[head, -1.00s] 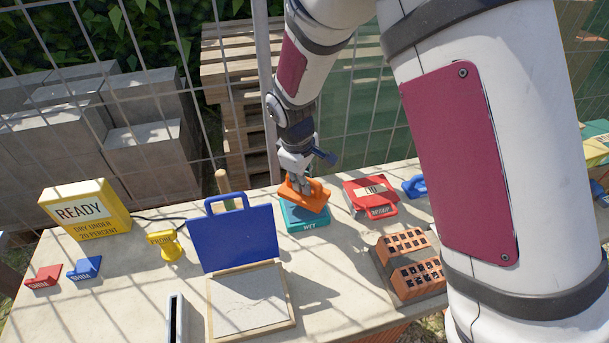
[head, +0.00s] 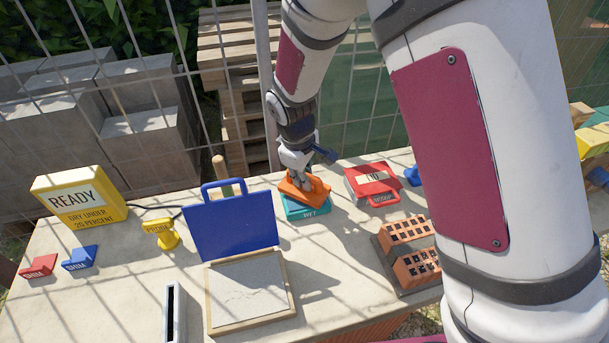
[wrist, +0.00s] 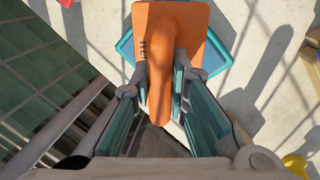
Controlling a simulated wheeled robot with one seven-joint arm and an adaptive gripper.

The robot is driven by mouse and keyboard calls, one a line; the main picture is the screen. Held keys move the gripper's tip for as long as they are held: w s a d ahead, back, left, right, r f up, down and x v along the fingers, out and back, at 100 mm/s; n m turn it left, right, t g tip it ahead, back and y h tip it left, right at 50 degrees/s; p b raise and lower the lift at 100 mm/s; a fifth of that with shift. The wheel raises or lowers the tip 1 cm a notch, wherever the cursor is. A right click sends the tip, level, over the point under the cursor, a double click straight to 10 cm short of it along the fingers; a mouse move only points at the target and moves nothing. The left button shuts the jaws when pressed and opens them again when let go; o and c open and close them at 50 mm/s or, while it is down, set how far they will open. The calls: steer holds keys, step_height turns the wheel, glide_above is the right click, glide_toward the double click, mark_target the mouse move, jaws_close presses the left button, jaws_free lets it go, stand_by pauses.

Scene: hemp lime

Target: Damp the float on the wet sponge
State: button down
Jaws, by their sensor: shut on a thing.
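The orange float (head: 300,190) is in my gripper (head: 308,180), which is shut on its handle. In the wrist view the float (wrist: 168,30) shows between my gripper's fingers (wrist: 165,80), its flat plate facing away from me. The teal tray marked WET (head: 307,211) stands under the float on the table. Its rim also shows around the float's edge in the wrist view (wrist: 125,45). The float looks to be down on or just over the tray's top; contact cannot be told for sure.
A blue-handled board (head: 232,228) stands left of the tray behind a framed pale panel (head: 247,290). A red lidded box (head: 372,183) is close on the right, with hollow bricks (head: 408,240) in front. A yellow READY sign (head: 80,198) and yellow probe (head: 162,232) stand left.

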steer(key=shift+f, duration=0.55)
stand_by(1.4)
steer(key=shift+r, duration=0.1)
steer(key=shift+r+p, duration=1.65)
steer(key=shift+r, duration=1.8)
